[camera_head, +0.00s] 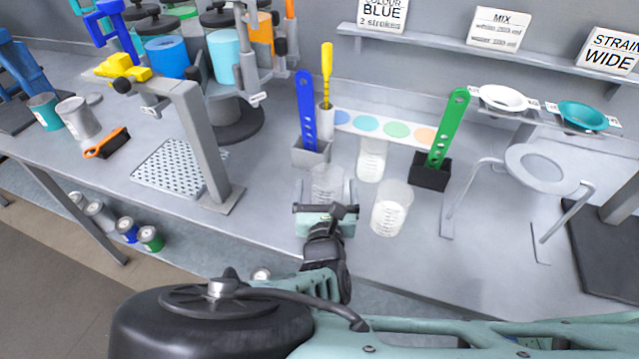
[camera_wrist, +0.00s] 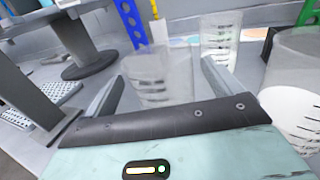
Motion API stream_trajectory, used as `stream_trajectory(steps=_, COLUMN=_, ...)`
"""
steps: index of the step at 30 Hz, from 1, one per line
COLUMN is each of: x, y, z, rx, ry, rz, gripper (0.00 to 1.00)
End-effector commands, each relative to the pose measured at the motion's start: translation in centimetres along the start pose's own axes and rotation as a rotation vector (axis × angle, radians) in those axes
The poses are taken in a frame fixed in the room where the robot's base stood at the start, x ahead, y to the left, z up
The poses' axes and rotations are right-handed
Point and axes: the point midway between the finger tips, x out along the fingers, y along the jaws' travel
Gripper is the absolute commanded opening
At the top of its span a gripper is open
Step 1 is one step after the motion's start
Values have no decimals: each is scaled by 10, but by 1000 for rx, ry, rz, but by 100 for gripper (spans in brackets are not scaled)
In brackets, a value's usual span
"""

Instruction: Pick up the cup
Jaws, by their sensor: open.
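A clear cup with dark scale marks (camera_head: 327,180) stands on the bench directly ahead of my gripper (camera_head: 326,192). In the wrist view, the same cup (camera_wrist: 157,78) shows between the two spread fingers of my gripper (camera_wrist: 160,82). The fingers are open and I cannot tell whether they touch it; its lower part is hidden behind the gripper body. A second clear cup with white contents (camera_head: 391,208) stands close to the right and fills the right edge of the wrist view (camera_wrist: 294,105). A third such cup (camera_head: 371,161) stands farther back and shows behind (camera_wrist: 219,42).
A grey holder (camera_head: 311,153) with a blue perforated strip stands behind left, and a black holder (camera_head: 430,172) with a green strip behind right. A grey post (camera_head: 200,140) rises at left beside a perforated mat (camera_head: 165,168). A ring stand (camera_head: 540,170) is at right.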

Motion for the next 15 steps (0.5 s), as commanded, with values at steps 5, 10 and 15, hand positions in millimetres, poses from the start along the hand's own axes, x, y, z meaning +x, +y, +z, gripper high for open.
stream_trajectory(steps=5, x=0, y=-3, z=0, rx=0, ry=0, rz=3, gripper=91)
stream_trajectory(steps=10, x=0, y=-3, z=0, rx=0, ry=0, rz=3, gripper=88)
stream_trajectory(steps=15, x=1, y=-3, z=0, rx=0, ry=0, rz=2, gripper=43)
